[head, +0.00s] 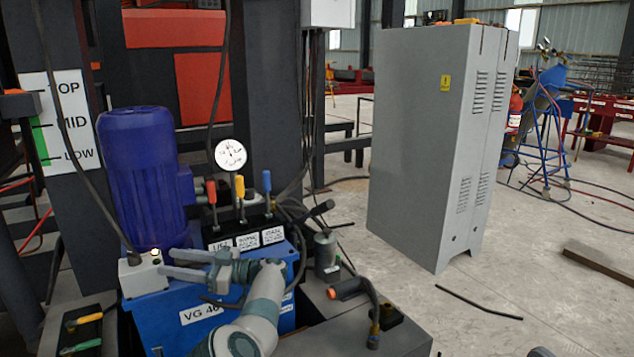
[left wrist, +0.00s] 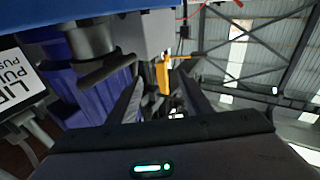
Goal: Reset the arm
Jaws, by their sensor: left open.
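My left arm comes in from the bottom in the head view. My left gripper (head: 168,263) is open, with its two fingers pointing left over the front of the blue power unit (head: 190,312). The fingertips are near a small grey box (head: 143,278) with a lit button on top; I cannot tell whether they touch it. In the left wrist view the two dark fingers (left wrist: 165,100) stand apart, and a yellow-orange part (left wrist: 163,75) shows between them, seemingly beyond them. Nothing is visibly held. My right gripper does not show.
Behind the gripper stand red, yellow and blue levers (head: 240,187), a round gauge (head: 230,154) and a blue motor (head: 147,175). A hose with an orange-tipped handle (head: 350,288) lies to the right. A tall grey cabinet (head: 422,140) stands farther back.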

